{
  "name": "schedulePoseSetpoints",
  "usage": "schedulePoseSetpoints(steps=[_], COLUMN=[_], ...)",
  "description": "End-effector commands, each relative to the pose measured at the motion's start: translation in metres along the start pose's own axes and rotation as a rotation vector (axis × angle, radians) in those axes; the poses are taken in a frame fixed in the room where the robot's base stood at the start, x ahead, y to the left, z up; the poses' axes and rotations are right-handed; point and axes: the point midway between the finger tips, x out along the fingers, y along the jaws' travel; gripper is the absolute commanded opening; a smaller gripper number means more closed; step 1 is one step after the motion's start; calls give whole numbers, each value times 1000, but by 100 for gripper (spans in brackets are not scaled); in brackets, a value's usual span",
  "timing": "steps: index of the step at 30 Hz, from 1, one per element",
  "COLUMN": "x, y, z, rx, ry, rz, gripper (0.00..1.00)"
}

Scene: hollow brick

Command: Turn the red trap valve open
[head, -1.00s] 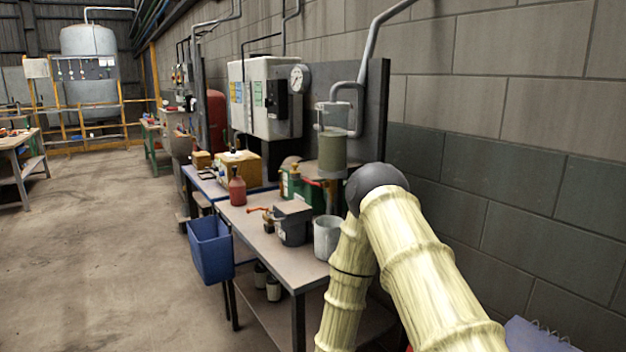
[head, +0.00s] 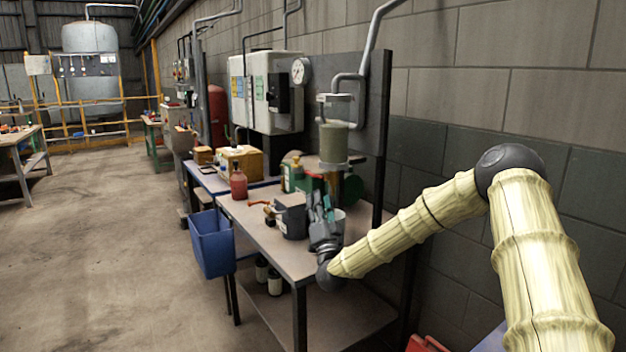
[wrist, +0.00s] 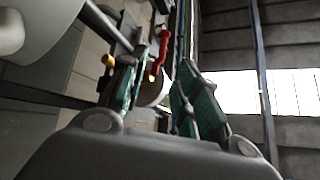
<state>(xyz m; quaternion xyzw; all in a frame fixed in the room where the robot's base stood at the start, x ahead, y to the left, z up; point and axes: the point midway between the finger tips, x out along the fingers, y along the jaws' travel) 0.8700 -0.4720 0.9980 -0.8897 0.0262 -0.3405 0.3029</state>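A red lever handle (wrist: 163,48), which looks like the trap valve's, shows in the wrist view beyond and between my fingertips, apart from them. In the head view the cloudy trap bowl (head: 334,143) hangs on the dark back panel. The valve beneath it is too small or hidden to make out there. My gripper (head: 323,203) points up over the front bench beside a grey pot. In the wrist view its teal fingers (wrist: 160,92) are spread with nothing between them.
The bench (head: 262,235) carries a dark grey pot (head: 291,218), a red bottle (head: 238,184), a light cup (head: 340,220) partly behind my gripper, and an orange-red handled item (head: 259,204). A blue bin (head: 211,245) hangs at its left edge. Floor at left is clear.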

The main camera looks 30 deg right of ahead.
Motion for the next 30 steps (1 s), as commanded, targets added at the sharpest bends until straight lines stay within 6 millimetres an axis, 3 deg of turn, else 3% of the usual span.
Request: schedulePoseSetpoints(steps=[18,30], x=[87,104], y=[-1,0], z=[1,1], rx=[-1,-1], ry=[-2,-4], rz=[0,1], gripper=[32,32])
